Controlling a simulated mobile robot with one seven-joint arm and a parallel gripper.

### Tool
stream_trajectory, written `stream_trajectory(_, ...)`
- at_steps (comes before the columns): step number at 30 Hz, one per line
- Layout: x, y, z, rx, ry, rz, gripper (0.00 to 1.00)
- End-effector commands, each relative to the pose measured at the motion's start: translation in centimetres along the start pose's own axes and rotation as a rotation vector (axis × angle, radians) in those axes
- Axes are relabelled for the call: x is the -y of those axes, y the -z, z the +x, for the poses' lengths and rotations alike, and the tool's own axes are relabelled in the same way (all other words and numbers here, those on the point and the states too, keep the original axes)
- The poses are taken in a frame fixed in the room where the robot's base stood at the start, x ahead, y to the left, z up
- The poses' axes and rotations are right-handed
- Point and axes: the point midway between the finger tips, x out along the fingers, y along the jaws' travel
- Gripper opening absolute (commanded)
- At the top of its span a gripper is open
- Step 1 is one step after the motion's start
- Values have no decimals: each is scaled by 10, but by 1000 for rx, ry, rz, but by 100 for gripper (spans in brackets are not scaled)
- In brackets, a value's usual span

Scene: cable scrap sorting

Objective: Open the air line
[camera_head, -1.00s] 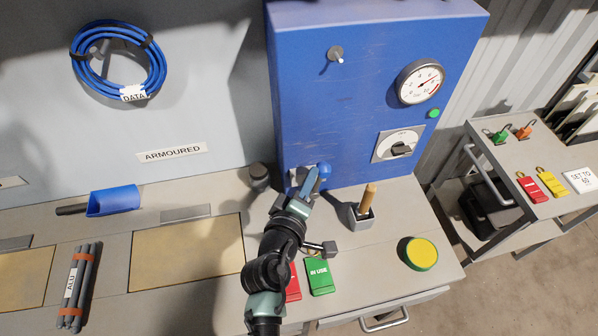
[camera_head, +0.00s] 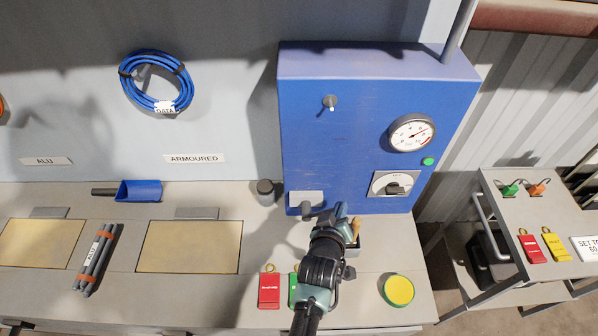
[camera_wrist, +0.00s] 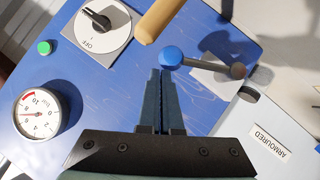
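A lever with a blue ball knob (camera_wrist: 171,57) sticks out low on the front of the blue cabinet (camera_head: 345,140). Its dark grey arm (camera_wrist: 213,67) runs from the knob to a pivot by a pale plate (camera_head: 306,197). In the head view the arm points right and my gripper largely hides the knob. My gripper (camera_wrist: 161,75) has its two fingers together with nothing between them. The fingertips are just short of the knob in the wrist view; I cannot tell whether they touch it. The round gauge (camera_head: 413,133) is on the cabinet's upper right.
A rotary switch (camera_head: 395,187) reading OFF and a green button (camera_head: 428,161) are on the cabinet. A wooden handle (camera_wrist: 160,20) stands close beside the knob. A yellow button (camera_head: 398,290) and red tag (camera_head: 269,290) are on the bench. A trolley (camera_head: 500,200) stands right.

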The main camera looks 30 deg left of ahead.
Motion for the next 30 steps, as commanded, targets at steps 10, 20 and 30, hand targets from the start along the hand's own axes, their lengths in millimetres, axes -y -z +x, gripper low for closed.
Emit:
stream_trajectory(10,2,-13,10,-3,-3,-2,0)
stream_trajectory(20,3,-16,12,-3,-2,-2,0)
stream_trajectory(30,3,-16,11,-3,-2,-2,0)
